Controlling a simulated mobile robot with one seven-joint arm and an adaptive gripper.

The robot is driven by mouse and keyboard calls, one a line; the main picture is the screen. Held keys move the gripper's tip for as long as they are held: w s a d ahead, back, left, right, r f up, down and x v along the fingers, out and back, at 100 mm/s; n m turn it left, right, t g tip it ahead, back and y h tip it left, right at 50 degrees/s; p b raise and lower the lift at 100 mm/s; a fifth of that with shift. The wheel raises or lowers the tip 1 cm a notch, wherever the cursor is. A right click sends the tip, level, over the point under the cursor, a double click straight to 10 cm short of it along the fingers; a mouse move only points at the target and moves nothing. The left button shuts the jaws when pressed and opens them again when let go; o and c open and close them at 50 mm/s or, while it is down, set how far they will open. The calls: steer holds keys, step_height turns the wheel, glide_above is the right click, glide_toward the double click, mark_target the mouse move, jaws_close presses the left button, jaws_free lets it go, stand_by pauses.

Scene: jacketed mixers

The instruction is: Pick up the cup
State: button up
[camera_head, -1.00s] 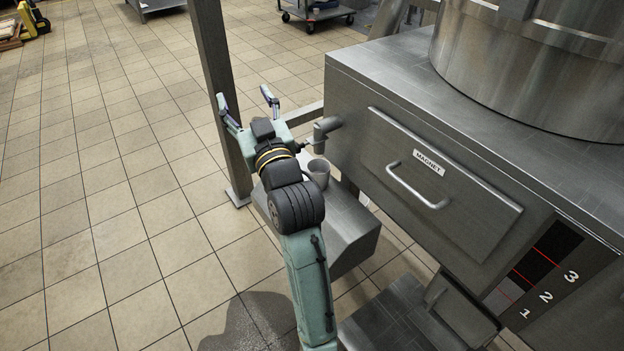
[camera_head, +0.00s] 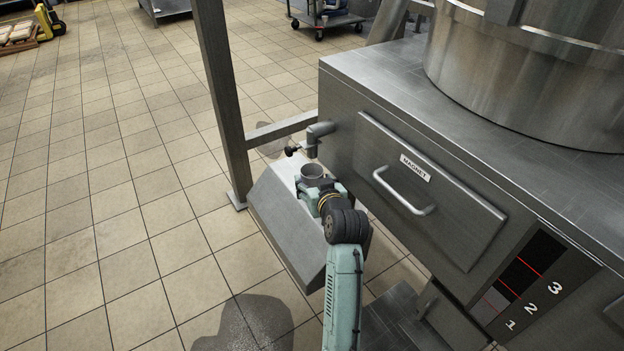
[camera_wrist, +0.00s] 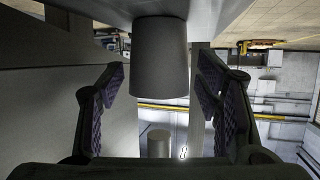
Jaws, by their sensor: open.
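The grey cup (camera_head: 313,171) stands upright on the metal box below the tap. In the wrist view, which looks upside down, the cup (camera_wrist: 160,57) lies between my two fingers, just ahead of or level with their tips. My gripper (camera_wrist: 160,75) is open, with a visible gap on each side of the cup. In the head view my gripper (camera_head: 318,184) is low behind the cup on the near side and partly hidden by my wrist.
The metal box (camera_head: 282,228) has a sloped front. The pipe tap (camera_head: 318,136) juts out just beyond the cup. The large steel cabinet (camera_head: 350,95) with its drawer handle (camera_head: 405,195) stands close to the right. A steel post (camera_head: 222,100) rises at the left. Open floor lies further left.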

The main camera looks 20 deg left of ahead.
mark_target(315, 182)
steer(key=shift+x, duration=1.85)
steer(key=c, duration=0.7)
